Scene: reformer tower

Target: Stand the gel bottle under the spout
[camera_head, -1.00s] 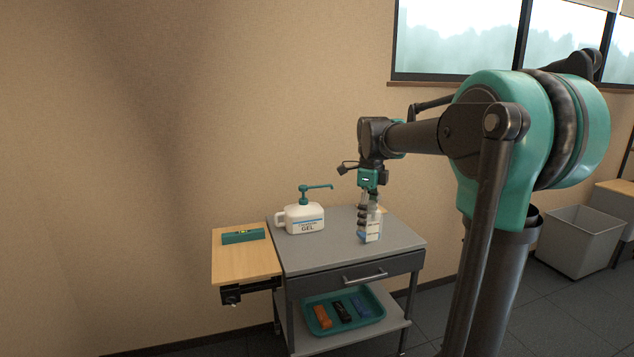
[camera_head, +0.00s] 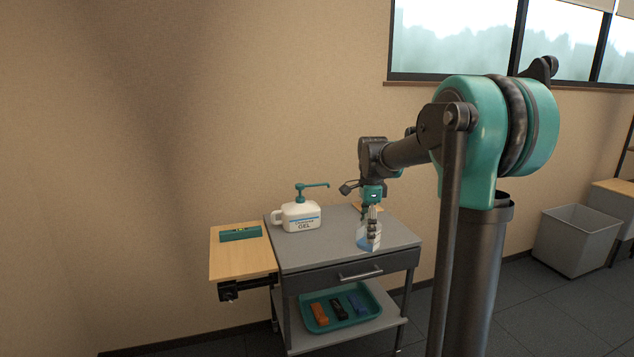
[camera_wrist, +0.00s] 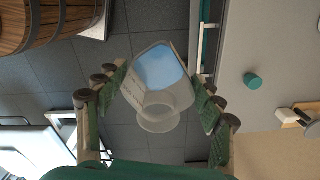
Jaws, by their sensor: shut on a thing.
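The white gel jug (camera_head: 300,216) stands at the back left of the cart top. Its teal pump spout (camera_head: 316,185) points right, toward my gripper, and the bottle is apart from it.
The cart top (camera_head: 325,250) is clear between jug and bottle. A wooden side shelf (camera_head: 238,263) bears a teal level-like block (camera_head: 240,234). A teal tray (camera_head: 374,318) with several coloured items is below. In the wrist view a small teal cap (camera_wrist: 252,81) lies on the grey top.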

